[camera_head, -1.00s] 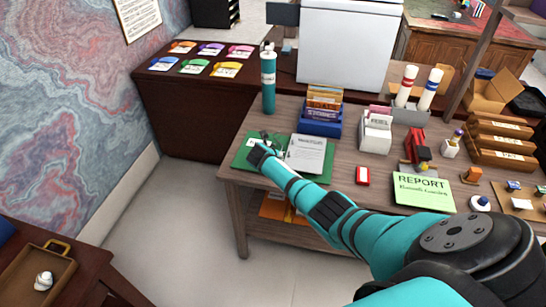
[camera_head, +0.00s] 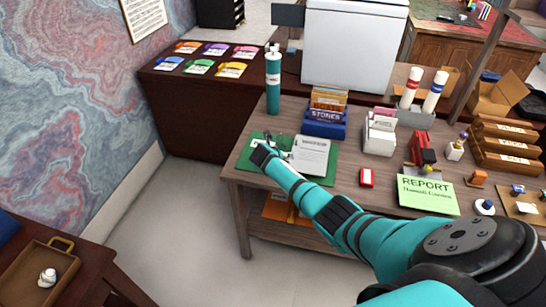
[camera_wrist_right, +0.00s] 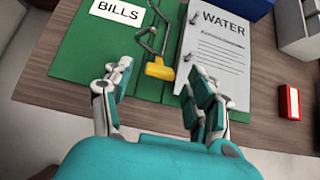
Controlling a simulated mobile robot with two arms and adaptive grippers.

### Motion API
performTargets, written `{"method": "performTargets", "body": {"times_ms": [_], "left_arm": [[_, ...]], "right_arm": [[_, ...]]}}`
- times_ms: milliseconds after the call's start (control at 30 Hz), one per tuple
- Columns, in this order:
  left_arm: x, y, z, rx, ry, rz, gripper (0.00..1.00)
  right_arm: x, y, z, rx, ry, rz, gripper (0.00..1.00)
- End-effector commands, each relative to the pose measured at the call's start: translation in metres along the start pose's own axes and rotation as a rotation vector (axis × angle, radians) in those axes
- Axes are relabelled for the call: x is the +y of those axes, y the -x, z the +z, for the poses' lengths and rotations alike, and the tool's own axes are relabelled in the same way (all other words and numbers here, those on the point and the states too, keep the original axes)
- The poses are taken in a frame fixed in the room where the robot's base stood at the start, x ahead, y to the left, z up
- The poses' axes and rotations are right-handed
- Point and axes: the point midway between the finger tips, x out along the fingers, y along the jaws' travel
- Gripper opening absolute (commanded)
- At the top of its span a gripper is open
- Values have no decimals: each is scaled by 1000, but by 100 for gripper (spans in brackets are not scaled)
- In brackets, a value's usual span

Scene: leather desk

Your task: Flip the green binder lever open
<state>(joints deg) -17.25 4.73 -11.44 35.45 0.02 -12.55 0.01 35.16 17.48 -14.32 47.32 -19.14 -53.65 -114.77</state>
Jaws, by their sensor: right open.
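The green binder (camera_head: 322,173) lies open on the wooden desk, with a paper (camera_head: 310,154) on its right side. In the right wrist view the binder (camera_wrist_right: 80,75) has a "BILLS" label on the left and a "WATER" sheet (camera_wrist_right: 215,50) on the right. Its metal ring mechanism with a yellow lever tab (camera_wrist_right: 159,70) lies along the middle. My right gripper (camera_wrist_right: 155,90) is open and empty, its two fingers apart on either side of the yellow tab, nearer the camera. In the head view my right gripper (camera_head: 270,146) hides part of the binder. My left gripper is not in view.
A teal bottle (camera_head: 273,85) and a blue box (camera_head: 325,120) stand behind the binder. The desk's front left edge is close to the binder.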

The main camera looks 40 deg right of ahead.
Motion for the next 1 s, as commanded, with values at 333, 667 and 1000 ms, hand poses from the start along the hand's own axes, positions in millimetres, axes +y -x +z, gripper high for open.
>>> {"method": "performTargets", "body": {"times_ms": [333,667,1000], "left_arm": [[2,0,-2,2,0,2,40],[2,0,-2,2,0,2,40],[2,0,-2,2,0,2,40]], "right_arm": [[0,49,0,-3,2,4,58],[1,100,0,-3,2,4,58],[0,113,0,-1,1,1,58]]}}
